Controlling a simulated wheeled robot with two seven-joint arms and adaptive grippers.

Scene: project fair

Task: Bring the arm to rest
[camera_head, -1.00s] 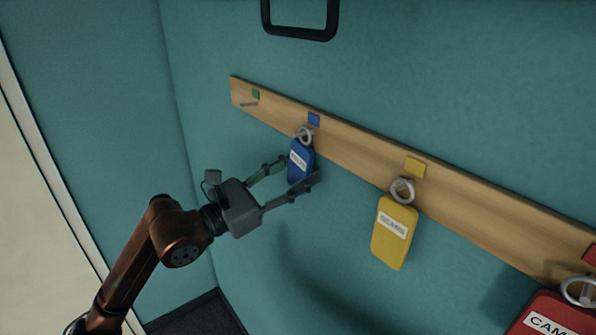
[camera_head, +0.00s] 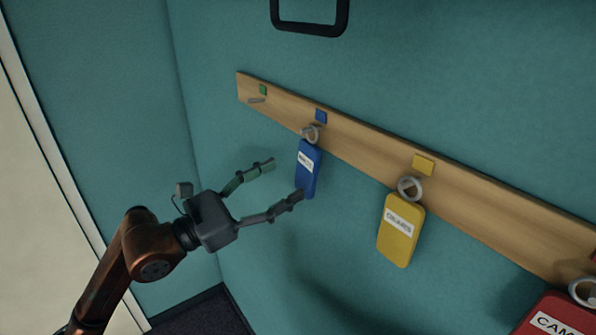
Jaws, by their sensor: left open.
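My left gripper (camera_head: 284,184) is open and empty, its fingers pointing right toward the wooden rail. A blue tag (camera_head: 308,170) hangs by its ring from the peg under the blue marker, just right of the fingertips. The lower fingertip overlaps the tag's lower left edge in the picture; I cannot tell if they touch. My right gripper is not in view.
The wooden rail (camera_head: 360,150) runs along the teal wall. The peg under the green marker (camera_head: 263,89) is bare. A yellow tag (camera_head: 401,232) and a red tag (camera_head: 556,318) hang farther right. A dark frame (camera_head: 310,30) is above. Open room lies below the gripper.

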